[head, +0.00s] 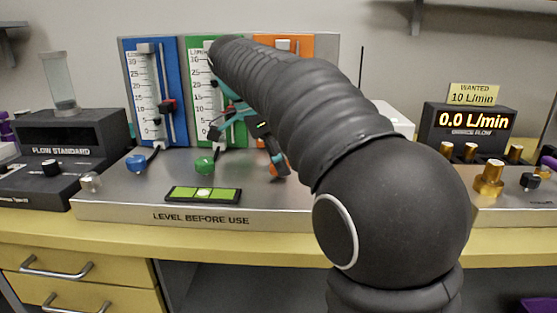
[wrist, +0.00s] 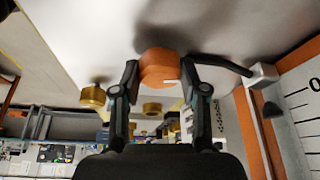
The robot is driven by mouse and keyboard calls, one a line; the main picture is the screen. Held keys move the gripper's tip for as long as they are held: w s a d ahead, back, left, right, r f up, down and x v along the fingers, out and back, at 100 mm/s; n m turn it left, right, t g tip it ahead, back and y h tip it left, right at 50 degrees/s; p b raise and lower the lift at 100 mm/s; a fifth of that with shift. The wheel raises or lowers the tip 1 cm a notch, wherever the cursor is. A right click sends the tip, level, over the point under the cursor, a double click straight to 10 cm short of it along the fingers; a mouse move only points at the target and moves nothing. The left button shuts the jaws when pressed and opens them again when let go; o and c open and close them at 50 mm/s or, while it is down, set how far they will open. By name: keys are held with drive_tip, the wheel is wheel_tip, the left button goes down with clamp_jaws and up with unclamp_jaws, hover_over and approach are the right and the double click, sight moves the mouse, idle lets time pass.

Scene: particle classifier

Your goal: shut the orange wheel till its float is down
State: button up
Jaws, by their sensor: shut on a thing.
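The orange wheel (wrist: 158,68) is between the two fingertips of my gripper (wrist: 159,77) in the wrist view, with a finger against each side. In the head view my gripper (head: 279,168) is low in front of the panels, and a little of the orange wheel (head: 285,167) shows beside it. The orange panel (head: 297,43) is mostly hidden behind my arm in the head view, float included. In the wrist view a dark pointed piece (wrist: 271,110), possibly its float, sits near the scale's 0 mark.
The blue panel with blue wheel (head: 136,163) and the green panel with green wheel (head: 205,165) stand to the left. A level (head: 203,194) lies in front. The display (head: 466,122) at right reads 0.0 L/min; a card (head: 473,95) above reads WANTED 10 L/min. Brass knobs (head: 489,178) stand at right.

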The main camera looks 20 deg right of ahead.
drive_tip(key=shift+m+g, duration=0.4)
drive_tip(key=shift+m, duration=0.7)
drive_tip(key=o, duration=1.1)
drive_tip(key=shift+o, duration=0.2)
drive_tip(key=shift+w+a+r, duration=0.1)
drive_tip(key=shift+a+r, duration=0.05)
drive_tip(key=shift+r, duration=0.15)
drive_tip(key=shift+w+a+r, duration=0.15)
drive_tip(key=shift+a+r, duration=0.1)
drive_tip(key=shift+a, duration=0.1)
drive_tip(key=w+a, duration=0.1)
drive_tip(key=a, duration=0.2)
drive_tip(key=w+a, duration=0.1)
drive_tip(key=a, duration=0.3)
drive_tip(key=w+a, duration=0.1)
drive_tip(key=a, duration=0.3)
